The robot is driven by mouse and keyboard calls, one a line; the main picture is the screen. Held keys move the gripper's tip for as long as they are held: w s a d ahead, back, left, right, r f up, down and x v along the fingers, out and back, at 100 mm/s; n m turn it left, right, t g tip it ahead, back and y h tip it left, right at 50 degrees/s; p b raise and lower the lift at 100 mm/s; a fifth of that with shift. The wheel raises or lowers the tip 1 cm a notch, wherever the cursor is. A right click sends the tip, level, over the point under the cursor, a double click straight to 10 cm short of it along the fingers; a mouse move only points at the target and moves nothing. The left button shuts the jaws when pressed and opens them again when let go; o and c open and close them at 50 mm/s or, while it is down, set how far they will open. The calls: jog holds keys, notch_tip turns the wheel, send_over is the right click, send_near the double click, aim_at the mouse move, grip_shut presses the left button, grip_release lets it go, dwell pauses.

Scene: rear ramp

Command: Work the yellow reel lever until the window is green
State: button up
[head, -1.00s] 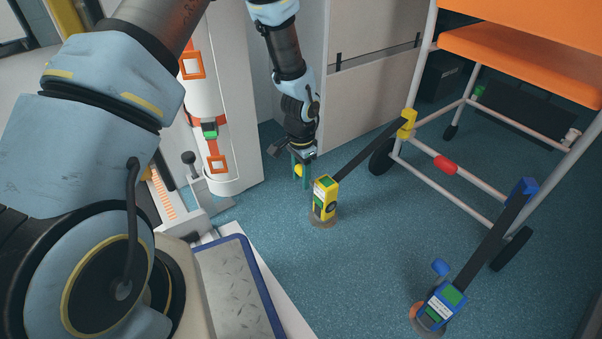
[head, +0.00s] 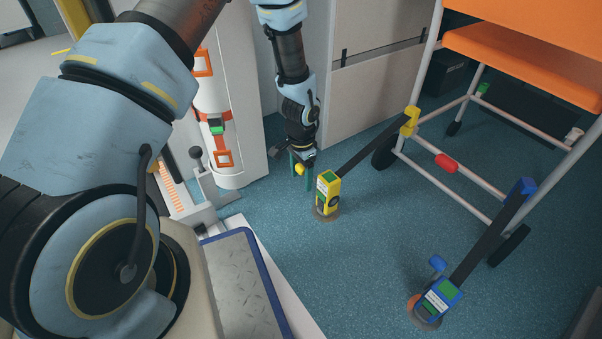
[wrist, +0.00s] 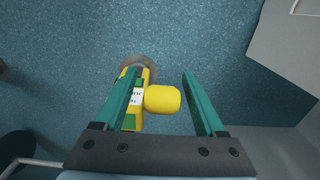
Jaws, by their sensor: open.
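The yellow reel (head: 327,194) stands on the floor, with a dark strap running up to a yellow clip on the trolley frame. Its yellow lever knob (head: 299,169) sticks out to the left. Green patches show on the reel's top and side; I cannot tell surely which is the window. My gripper (head: 301,176) points down at the knob. In the wrist view, the open green fingers of my gripper (wrist: 160,73) stand either side of the knob (wrist: 162,99), the left one closer to it. The left finger partly hides the reel (wrist: 129,122) behind it.
A blue reel (head: 436,300) with its own lever and strap stands at lower right. The orange-topped trolley (head: 526,32) stands right, its dark wheels on the floor. A pale cabinet (head: 372,85) rises behind my gripper. Blue floor is clear between the reels.

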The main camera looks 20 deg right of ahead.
notch_tip(320, 180, up, 11)
jog(key=p, duration=0.5)
jog(key=shift+w+f+b, duration=0.15)
jog(key=shift+f+b, duration=0.1)
jog(key=shift+b, duration=1.5)
notch_tip(320, 180, down, 10)
jog(key=b, duration=0.5)
